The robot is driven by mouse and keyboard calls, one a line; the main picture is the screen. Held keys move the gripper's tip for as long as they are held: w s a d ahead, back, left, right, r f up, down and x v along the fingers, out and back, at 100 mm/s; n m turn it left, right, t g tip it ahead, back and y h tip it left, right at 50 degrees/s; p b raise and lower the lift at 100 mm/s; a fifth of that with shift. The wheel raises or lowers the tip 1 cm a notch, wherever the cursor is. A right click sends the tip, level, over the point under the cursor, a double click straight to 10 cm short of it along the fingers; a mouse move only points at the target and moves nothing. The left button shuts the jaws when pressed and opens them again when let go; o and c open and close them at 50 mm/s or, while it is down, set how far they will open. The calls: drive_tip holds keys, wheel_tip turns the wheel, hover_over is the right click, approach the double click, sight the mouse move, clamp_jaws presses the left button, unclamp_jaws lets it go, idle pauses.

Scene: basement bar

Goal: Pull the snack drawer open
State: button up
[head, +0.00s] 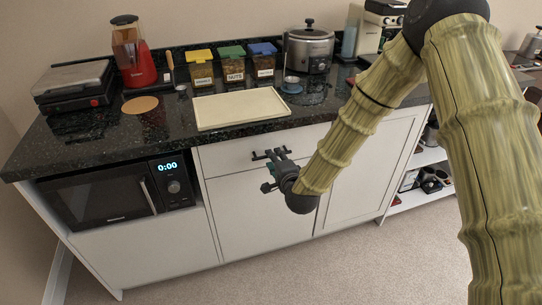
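The white drawer (226,158) sits just below the dark countertop, above a white cabinet door. Its front looks flush with the cabinet face. A dark bar handle (258,155) shows on the drawer front, partly covered by my gripper. My gripper (273,161) is in front of the drawer, right at the handle. Its dark fingers overlap the handle in the picture, so I cannot tell whether they touch it or how far apart they are.
A microwave (110,193) is built in left of the drawer. A cream tray (241,108) lies on the counter above it, near several lidded snack containers (233,70). Open shelves (426,180) stand to the right. The carpet (300,275) in front is clear.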

drive_tip(key=shift+x, duration=1.6)
drive_tip(key=shift+c, duration=0.5)
